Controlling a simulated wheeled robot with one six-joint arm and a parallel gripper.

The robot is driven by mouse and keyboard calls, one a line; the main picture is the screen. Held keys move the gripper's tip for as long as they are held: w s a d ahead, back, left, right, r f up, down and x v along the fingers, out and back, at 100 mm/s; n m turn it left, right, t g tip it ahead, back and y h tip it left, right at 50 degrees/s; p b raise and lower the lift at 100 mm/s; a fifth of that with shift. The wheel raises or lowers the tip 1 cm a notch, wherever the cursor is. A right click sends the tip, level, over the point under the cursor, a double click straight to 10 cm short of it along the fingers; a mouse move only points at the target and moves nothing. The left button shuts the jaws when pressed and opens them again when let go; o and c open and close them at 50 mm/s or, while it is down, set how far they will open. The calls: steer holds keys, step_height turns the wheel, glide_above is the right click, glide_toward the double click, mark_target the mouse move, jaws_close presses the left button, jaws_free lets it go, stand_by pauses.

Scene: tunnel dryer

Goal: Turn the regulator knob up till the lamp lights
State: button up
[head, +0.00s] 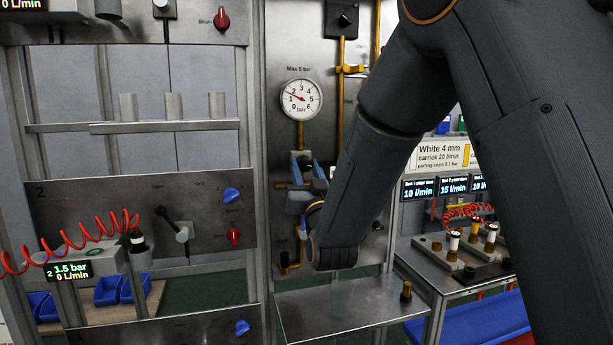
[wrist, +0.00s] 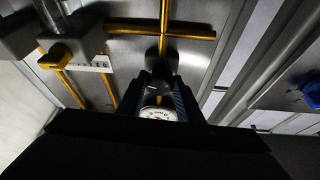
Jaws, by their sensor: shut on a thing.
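The regulator sits on the steel panel below a round pressure gauge (head: 301,98) marked "Max 5 bar". The gauge needle stands low on its scale, around 2. My gripper (head: 308,190) reaches up from below to the regulator. In the wrist view my gripper (wrist: 162,82) has its two blue-lined fingers closed on the dark regulator knob (wrist: 158,88). The knob is mostly hidden by the fingers. The gauge face (wrist: 158,114) shows between the fingers. I cannot make out the lamp in either view.
Brass pipes (wrist: 174,34) run close around the gripper. A steel shelf (head: 335,304) juts out below with a brass fitting (head: 406,291). A panel (head: 140,217) with a lever and knobs stands left. A bench with fittings (head: 468,262) stands right, behind my arm.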

steer(key=o, duration=1)
steer(key=shift+o, duration=0.2)
steer(key=b+v, duration=0.3)
steer(key=v, duration=0.4)
steer(key=shift+s, duration=0.4)
steer(key=shift+d+f, duration=0.1)
steer(key=shift+d, duration=0.05)
